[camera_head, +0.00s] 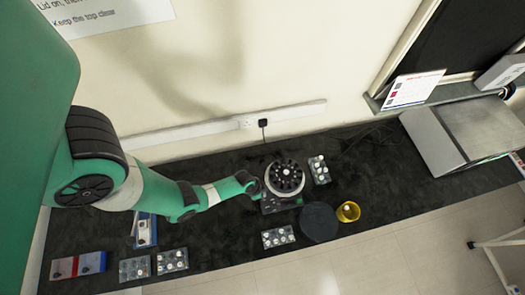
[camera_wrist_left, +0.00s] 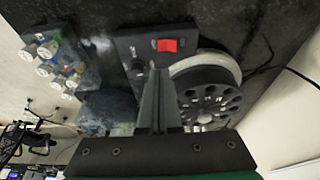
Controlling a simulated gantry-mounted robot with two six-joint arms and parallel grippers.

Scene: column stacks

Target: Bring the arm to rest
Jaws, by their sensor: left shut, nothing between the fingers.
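My left arm (camera_head: 160,192) comes in from the left in the head view, green with white bands, and stretches over the dark bench. My left gripper (camera_head: 256,188) is at the left side of a small centrifuge (camera_head: 285,178) with a round, open rotor. In the left wrist view the gripper (camera_wrist_left: 159,92) is shut with nothing between its fingers. Its fingers show in front of the centrifuge's control panel, which has a red switch (camera_wrist_left: 167,45) and a dark knob. The rotor (camera_wrist_left: 207,98) shows to their right; I cannot tell whether they touch the machine. My right gripper is not in view.
A dark round disc (camera_head: 319,222) and a yellow cup (camera_head: 348,211) are right of the centrifuge. Tube racks stand at its front (camera_head: 278,237) and right (camera_head: 319,169). More racks (camera_head: 172,261) and a red-and-blue box (camera_head: 78,265) lie front left. Bench behind the arm is clear.

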